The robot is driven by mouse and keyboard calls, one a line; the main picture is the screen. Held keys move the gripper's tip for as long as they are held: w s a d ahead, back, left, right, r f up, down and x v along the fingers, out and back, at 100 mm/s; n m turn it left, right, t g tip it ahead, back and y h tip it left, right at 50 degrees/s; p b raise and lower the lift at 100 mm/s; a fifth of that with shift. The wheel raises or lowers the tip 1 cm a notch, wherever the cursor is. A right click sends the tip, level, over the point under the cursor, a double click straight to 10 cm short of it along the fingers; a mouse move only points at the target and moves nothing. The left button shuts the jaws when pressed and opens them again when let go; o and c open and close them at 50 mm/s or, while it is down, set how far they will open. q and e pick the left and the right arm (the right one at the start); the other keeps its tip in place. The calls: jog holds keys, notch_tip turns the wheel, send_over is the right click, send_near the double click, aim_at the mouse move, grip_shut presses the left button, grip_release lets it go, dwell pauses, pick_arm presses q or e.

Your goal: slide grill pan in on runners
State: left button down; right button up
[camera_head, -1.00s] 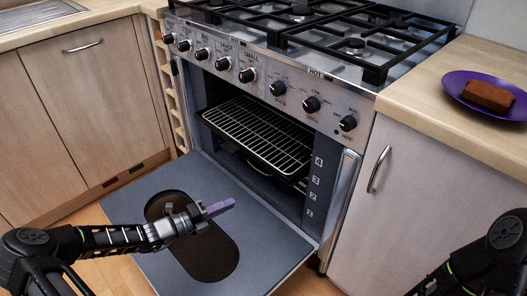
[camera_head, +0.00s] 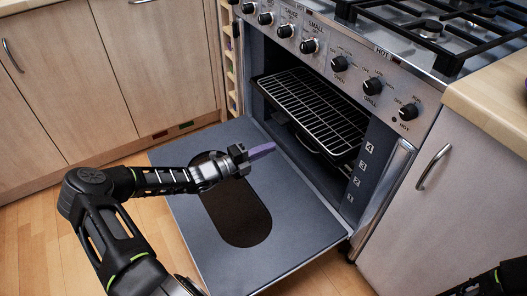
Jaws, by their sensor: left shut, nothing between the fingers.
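The grill pan (camera_head: 318,112), a dark pan with a wire rack on top, sits inside the open oven cavity near its top, with its front edge close to the opening. The oven door (camera_head: 293,225) is folded down flat and has a dark oval window. My left gripper (camera_head: 262,151) is shut and empty above the door, in front of the pan and apart from it. Its purple fingertips point right, towards the cavity. Only part of my right arm shows at the bottom right corner; its gripper is out of view. How the pan's sides meet the runners is hard to see.
Numbers (camera_head: 365,163) mark the levels on the oven's right front edge. Knobs (camera_head: 340,63) line the panel above the opening, with the hob (camera_head: 432,30) on top. Wooden cupboards (camera_head: 150,70) stand left, and a worktop (camera_head: 490,100) lies right. The door's top is otherwise clear.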

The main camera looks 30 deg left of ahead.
aim_at(302, 134)
pick_arm(q)
jog(key=b+x, duration=0.3)
jog(key=x, duration=0.7)
jog(key=shift+w+d, duration=0.15)
jog(key=shift+w, duration=0.05)
